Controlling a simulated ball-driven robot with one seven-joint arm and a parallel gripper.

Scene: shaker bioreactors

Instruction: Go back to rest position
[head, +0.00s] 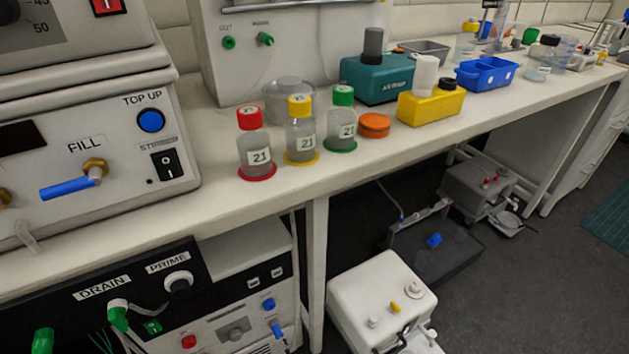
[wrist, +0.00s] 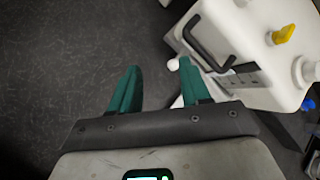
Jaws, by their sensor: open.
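My gripper (wrist: 158,90) shows only in the wrist view. Its two green fingers are apart with nothing between them, over the dark floor. The right finger appears in front of the left edge of a white box-shaped unit (wrist: 245,45) with a black handle and a yellow knob. I cannot tell whether they touch. The head view shows a similar white unit (head: 375,290) on the floor below the bench. My arm and gripper are not visible in the head view.
The bench (head: 330,185) holds three bottles with red (head: 250,118), yellow (head: 300,106) and green (head: 344,95) caps, an orange lid (head: 375,124) and a blue tray (head: 486,73). A machine with a blue lever (head: 70,187) stands left. Open floor (head: 540,270) lies at right.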

